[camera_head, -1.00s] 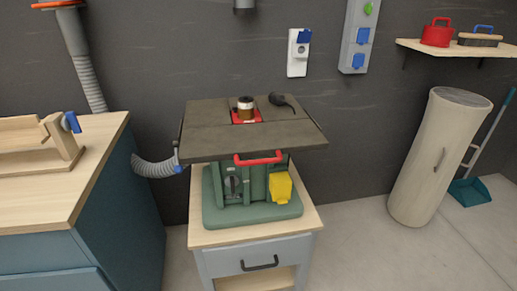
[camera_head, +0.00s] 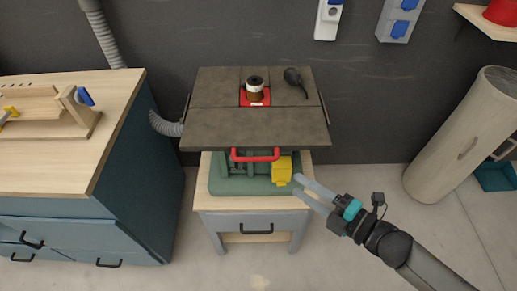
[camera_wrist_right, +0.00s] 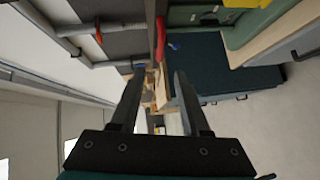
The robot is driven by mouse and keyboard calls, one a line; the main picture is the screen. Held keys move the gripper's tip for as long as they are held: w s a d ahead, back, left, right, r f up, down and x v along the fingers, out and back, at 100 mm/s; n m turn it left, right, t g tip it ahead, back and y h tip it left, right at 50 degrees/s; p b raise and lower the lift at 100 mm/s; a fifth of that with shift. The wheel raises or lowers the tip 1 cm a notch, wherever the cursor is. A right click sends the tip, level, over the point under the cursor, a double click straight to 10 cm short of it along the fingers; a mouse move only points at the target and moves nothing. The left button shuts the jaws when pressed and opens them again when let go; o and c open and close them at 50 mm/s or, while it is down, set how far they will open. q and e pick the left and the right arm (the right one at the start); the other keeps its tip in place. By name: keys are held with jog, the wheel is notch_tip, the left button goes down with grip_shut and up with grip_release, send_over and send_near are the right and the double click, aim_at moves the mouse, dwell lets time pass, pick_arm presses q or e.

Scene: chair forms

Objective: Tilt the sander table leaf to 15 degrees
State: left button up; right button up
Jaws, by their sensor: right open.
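The sander's table leaf (camera_head: 220,128) is a dark grey slab that looks roughly level, on a green machine base (camera_head: 240,182). A red handle (camera_head: 255,154) sits under its front edge and shows in the right wrist view (camera_wrist_right: 160,41), beyond the fingers. A spindle (camera_head: 254,86) stands in a red insert. My right gripper (camera_head: 298,188) is open and empty. In the head view it appears in front of the stand, right of and below the handle, near the yellow part (camera_head: 281,170). It appears apart from the handle. My left gripper is out of view.
The sander stands on a small wooden-topped cabinet (camera_head: 250,203). A workbench (camera_head: 110,140) is at the left. A pale cylinder (camera_head: 465,135) leans at the right. A small dark object (camera_head: 294,80) lies on the leaf. The floor (camera_head: 345,240) in front is partly clear.

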aim_at(258, 159)
jog(key=x, duration=1.4)
jog(key=shift+w+a+f, duration=0.1)
jog(key=shift+w+a, duration=0.1)
jog(key=shift+w, duration=0.1)
jog(key=shift+c, duration=0.3)
grip_shut()
dwell(0.6)
